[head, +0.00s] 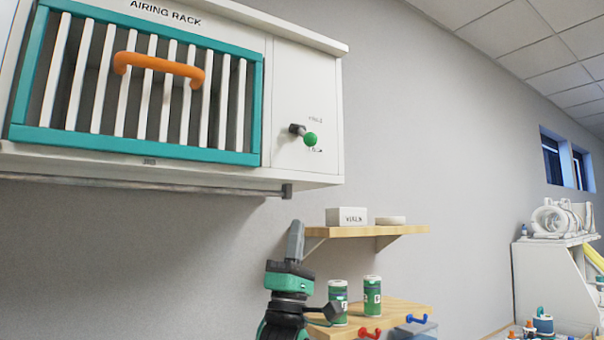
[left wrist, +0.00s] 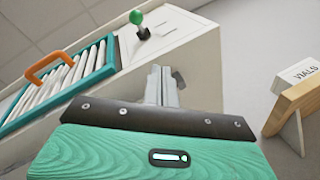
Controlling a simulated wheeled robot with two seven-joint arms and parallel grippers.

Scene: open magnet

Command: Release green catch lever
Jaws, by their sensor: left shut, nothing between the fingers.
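The green catch lever (head: 310,139) is a green ball knob on a dark stem, on the white panel at the right of the airing rack cabinet (head: 303,80). It also shows at the top of the left wrist view (left wrist: 136,18). My left gripper (head: 296,228) points up below the cabinet, apart from the lever. Its fingers are together and hold nothing; they also show in the left wrist view (left wrist: 162,72). The rack's slatted door (head: 258,110) has a teal frame and an orange handle (head: 160,67). My right gripper is not in view.
A rail (head: 140,184) runs under the cabinet. A wooden shelf (head: 405,229) with a white labelled box (head: 346,217) is right of my left gripper. Green canisters (head: 372,295) stand on a lower shelf (head: 400,306). The wall between lever and shelf is clear.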

